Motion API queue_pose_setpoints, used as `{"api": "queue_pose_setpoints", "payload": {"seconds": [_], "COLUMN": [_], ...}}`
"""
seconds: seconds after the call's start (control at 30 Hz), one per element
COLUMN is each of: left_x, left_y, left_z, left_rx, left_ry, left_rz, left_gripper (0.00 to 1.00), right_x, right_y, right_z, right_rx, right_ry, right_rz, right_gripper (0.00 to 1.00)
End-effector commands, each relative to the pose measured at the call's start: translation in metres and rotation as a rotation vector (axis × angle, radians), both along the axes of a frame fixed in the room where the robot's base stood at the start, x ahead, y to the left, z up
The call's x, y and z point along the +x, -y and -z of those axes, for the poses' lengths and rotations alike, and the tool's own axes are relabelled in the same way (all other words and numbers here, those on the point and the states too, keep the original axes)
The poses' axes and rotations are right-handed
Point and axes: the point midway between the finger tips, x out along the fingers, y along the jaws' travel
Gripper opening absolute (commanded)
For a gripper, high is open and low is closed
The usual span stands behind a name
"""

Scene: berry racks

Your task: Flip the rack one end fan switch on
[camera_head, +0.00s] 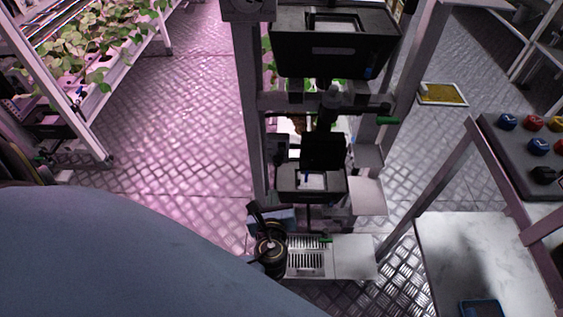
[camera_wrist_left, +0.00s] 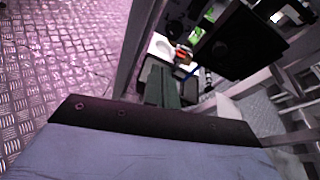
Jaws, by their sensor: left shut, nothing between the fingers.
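The rack (camera_head: 252,150) is a grey upright frame with black boxes and white trays. I cannot make out its end fan switch for certain. A small blue part (camera_head: 369,72) sits on the upper black box (camera_head: 335,58), and a green-tipped lever (camera_head: 388,120) sticks out below it. My left gripper (camera_head: 255,211) appears small and dark beside the rack's lower left post, partly merged with dark parts. In the left wrist view its grey-green fingers (camera_wrist_left: 163,82) are together and empty, pointing towards the rack. Contact with the rack cannot be told. My right gripper is not seen.
My blue-grey arm covers the lower left. A plant rack (camera_head: 100,75) stands at the upper left. A white-topped table (camera_head: 470,255) and a panel of coloured knobs (camera_head: 520,150) are at the right. A yellow tray (camera_head: 442,94) lies on the floor. Open floor (camera_head: 180,110) lies left of the rack.

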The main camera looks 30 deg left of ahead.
Motion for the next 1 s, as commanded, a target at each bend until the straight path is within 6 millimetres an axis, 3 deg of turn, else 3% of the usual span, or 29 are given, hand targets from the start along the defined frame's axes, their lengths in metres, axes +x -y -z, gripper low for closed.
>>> {"api": "queue_pose_setpoints", "payload": {"seconds": [0.1, 0.27, 0.67, 1.0], "left_x": [0.011, 0.015, 0.021, 0.069], "left_y": [0.010, 0.014, 0.010, -0.019], "left_z": [-0.026, -0.037, -0.035, -0.023], "left_rx": [0.170, 0.254, 0.254, 0.255], "left_ry": [0.007, 0.008, 0.009, 0.010], "left_rz": [0.063, 0.088, 0.086, 0.086], "left_gripper": [0.00, 0.00, 0.00, 0.00], "right_x": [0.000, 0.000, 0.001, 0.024], "right_y": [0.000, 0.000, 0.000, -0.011], "right_z": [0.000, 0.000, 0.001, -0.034], "right_rx": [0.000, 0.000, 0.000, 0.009], "right_ry": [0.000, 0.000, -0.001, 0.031], "right_rz": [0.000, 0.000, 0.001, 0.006], "right_gripper": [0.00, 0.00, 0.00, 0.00]}}
